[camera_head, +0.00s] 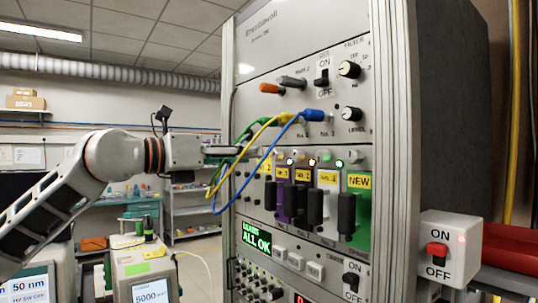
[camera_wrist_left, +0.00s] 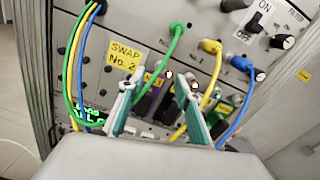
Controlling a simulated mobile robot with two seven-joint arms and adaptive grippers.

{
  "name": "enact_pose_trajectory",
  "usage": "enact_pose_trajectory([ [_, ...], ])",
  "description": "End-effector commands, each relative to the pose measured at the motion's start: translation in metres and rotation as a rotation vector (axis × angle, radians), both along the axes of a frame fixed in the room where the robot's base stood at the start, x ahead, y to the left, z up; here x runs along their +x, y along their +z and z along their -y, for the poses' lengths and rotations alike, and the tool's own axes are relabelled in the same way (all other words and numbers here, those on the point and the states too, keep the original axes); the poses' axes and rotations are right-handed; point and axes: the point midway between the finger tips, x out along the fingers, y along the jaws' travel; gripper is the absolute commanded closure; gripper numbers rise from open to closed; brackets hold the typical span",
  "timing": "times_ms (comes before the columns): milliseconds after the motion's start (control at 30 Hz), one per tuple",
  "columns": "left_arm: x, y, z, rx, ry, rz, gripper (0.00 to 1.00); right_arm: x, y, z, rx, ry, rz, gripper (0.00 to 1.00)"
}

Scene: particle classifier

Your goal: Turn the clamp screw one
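The tall grey instrument rack (camera_head: 290,38) holds a row of slim modules with black handles and yellow labels. Small round silver clamp screws (camera_head: 303,158) sit in a row above the modules; I cannot tell which is screw one. My left gripper (camera_head: 232,152) is level with this row at the rack's left side, partly behind the cables. In the left wrist view its teal fingers (camera_wrist_left: 154,88) stand apart with nothing seen held between them. Beyond them are the purple module (camera_wrist_left: 150,104) and its neighbours. My right gripper is not in view.
Green, yellow and blue cables (camera_head: 262,128) hang in front of the rack near my left gripper. A green screen (camera_head: 256,237) reads "LEADS ALL OK". A white ON/OFF switch box (camera_head: 450,247) is at the right. A yellow label (camera_wrist_left: 124,60) reads "SWAP No. 2".

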Motion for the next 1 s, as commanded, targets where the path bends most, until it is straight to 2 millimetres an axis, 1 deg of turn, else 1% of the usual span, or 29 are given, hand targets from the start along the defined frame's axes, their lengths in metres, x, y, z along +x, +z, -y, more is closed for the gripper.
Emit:
enact_pose_trajectory([
  [200, 0.019, 0.002, 0.028, 0.0, -0.002, -0.001, 0.66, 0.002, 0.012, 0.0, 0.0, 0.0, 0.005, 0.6],
  [400, 0.035, 0.001, 0.048, 0.0, -0.002, 0.0, 0.66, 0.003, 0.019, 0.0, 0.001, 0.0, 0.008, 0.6],
  [600, 0.041, 0.0, 0.055, 0.001, -0.001, -0.001, 0.66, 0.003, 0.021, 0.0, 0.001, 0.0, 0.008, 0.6],
  [800, 0.042, -0.001, 0.055, 0.001, 0.0, -0.001, 0.66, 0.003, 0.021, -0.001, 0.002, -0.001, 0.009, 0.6],
  [833, 0.041, -0.001, 0.055, 0.001, 0.0, -0.001, 0.69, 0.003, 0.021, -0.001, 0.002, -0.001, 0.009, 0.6],
  [933, 0.041, -0.001, 0.055, 0.001, 0.0, -0.001, 0.95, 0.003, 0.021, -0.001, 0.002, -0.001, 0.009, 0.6],
  [967, 0.041, -0.001, 0.055, 0.001, 0.0, -0.001, 1.0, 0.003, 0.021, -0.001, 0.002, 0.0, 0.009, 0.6],
  [1000, 0.041, -0.001, 0.055, 0.001, 0.0, -0.001, 1.0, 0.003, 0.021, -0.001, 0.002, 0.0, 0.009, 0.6],
])
